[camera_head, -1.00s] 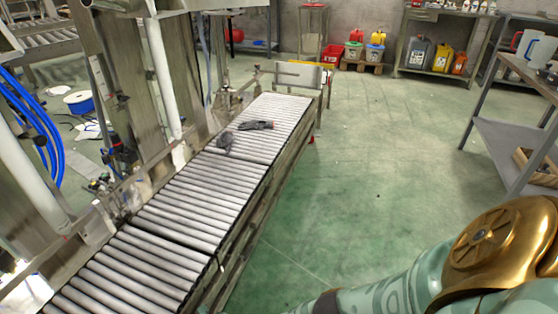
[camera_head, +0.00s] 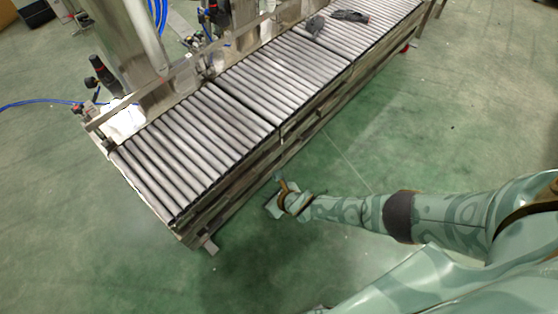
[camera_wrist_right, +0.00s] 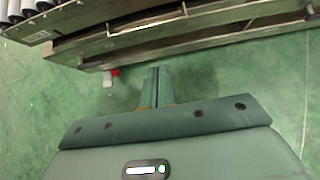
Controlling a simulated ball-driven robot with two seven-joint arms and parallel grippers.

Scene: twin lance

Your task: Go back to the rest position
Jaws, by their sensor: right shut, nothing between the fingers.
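My right gripper (camera_head: 276,192) is at the end of my green patterned arm, which comes in from the right in the head view. It is beside the near side of the roller conveyor, over the floor. In the right wrist view the two fingers of my right gripper (camera_wrist_right: 158,88) are together with nothing between them. A second green arm part of mine shows at the lower edge of the head view, but no left gripper can be made out there.
The roller conveyor (camera_head: 240,101) runs from lower left to upper right. Dark gloves (camera_head: 350,16) lie on its far rollers. Its side rail also shows in the right wrist view (camera_wrist_right: 150,25). The green floor (camera_head: 440,130) to the right of the conveyor is clear.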

